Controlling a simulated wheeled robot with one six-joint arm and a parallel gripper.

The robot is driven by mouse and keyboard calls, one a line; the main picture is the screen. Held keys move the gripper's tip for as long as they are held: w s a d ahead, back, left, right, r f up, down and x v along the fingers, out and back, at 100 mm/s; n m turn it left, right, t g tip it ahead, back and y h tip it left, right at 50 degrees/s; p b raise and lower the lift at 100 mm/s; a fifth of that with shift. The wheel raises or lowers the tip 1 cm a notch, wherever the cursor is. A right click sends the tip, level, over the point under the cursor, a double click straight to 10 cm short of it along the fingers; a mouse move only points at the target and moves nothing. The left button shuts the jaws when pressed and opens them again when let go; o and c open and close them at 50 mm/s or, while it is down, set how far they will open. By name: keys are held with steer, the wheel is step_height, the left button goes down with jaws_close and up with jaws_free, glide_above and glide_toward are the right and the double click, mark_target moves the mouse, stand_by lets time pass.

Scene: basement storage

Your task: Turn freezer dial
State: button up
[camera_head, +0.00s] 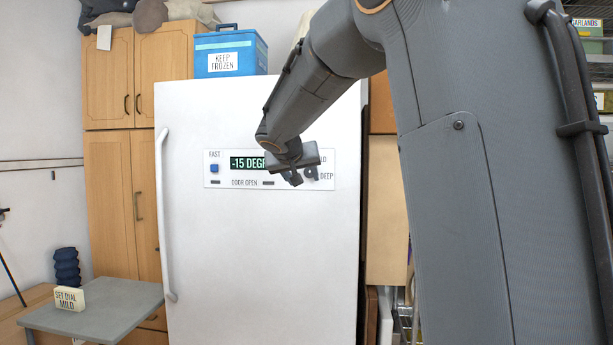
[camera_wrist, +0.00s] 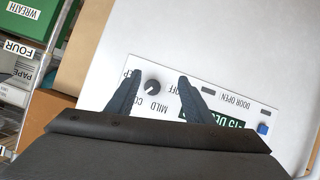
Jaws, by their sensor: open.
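The white freezer (camera_head: 260,250) stands upright with a control panel (camera_head: 240,172) near its top. The freezer dial (camera_head: 311,173) is a small dark round knob at the panel's right, partly covered by my gripper (camera_head: 298,180). In the wrist view the dial (camera_wrist: 152,86) shows upside down, with OFF, MILD and partly hidden COLD and DEEP labels around it. My gripper (camera_wrist: 160,76) is open and empty, its two dark fingers on either side of the dial in the picture. Whether they touch it, and where the dial points, I cannot tell.
A sign (camera_head: 69,299) reading "SET DIAL MILD" stands on a grey tabletop (camera_head: 100,312) at lower left. A blue "KEEP FROZEN" box (camera_head: 231,52) sits on the freezer. The door handle (camera_head: 163,215) runs down the left edge. Shelving (camera_wrist: 12,115) stands beside the freezer.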

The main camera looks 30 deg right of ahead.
mark_target(309, 173)
steer(key=shift+t+h, duration=0.3)
steer(key=shift+t, duration=0.1)
steer(key=w+d, duration=0.1)
steer(key=w, duration=0.1)
steer(key=w+d+p, duration=0.1)
steer(key=w+d, duration=0.1)
steer(key=w+d+p, duration=0.1)
steer(key=w+d, duration=0.1)
steer(key=w, duration=0.1)
steer(key=shift+d+r, duration=0.2)
steer(key=shift+r, duration=0.2)
steer(key=c, duration=1)
steer(key=shift+c, duration=0.2)
steer(key=shift+b, duration=0.4)
